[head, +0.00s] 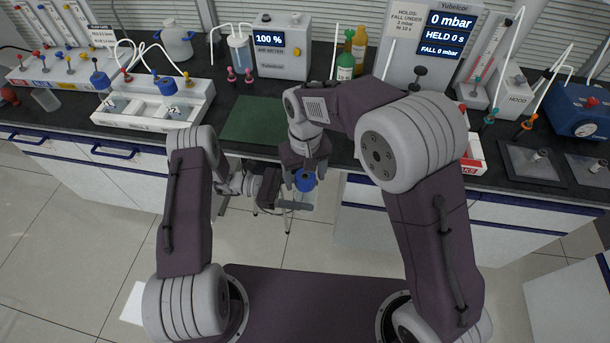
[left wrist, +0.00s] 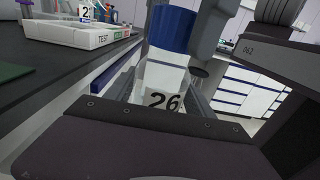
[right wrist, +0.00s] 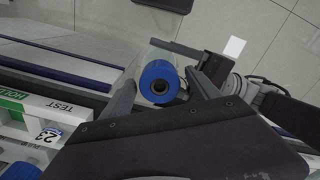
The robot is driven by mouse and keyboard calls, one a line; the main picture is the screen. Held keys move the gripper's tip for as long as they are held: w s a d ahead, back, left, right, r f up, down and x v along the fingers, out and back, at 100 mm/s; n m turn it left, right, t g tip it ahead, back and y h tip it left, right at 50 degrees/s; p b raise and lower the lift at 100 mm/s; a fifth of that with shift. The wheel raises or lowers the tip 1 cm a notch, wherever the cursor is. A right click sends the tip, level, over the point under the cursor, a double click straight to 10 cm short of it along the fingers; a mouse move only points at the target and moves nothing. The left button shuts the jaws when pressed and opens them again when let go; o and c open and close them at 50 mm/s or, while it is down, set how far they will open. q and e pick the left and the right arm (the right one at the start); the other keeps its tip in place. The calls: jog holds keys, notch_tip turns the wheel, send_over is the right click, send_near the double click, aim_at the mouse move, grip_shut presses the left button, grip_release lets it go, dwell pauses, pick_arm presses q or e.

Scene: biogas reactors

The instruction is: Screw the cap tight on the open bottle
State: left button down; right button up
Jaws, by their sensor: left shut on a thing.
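The clear bottle labelled 26 (left wrist: 160,84) is held upright in front of the bench by my left gripper (head: 284,201), which is shut on it. A blue cap (right wrist: 160,83) with a dark centre sits on the bottle's top; it also shows in the head view (head: 305,182) and the left wrist view (left wrist: 173,26). How tight it sits cannot be told. My right gripper (right wrist: 158,84) points down over the cap, one finger on each side. In the right wrist view small gaps show between fingers and cap. The head view partly hides the bottle behind my grippers.
A green mat (head: 253,119) lies behind my grippers, and a pressure display unit (head: 425,50) stands at the back. The bench's front edge and drawers are close behind the bottle.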

jog(key=shift+r, duration=2.3)
jog(key=shift+c, duration=0.3)
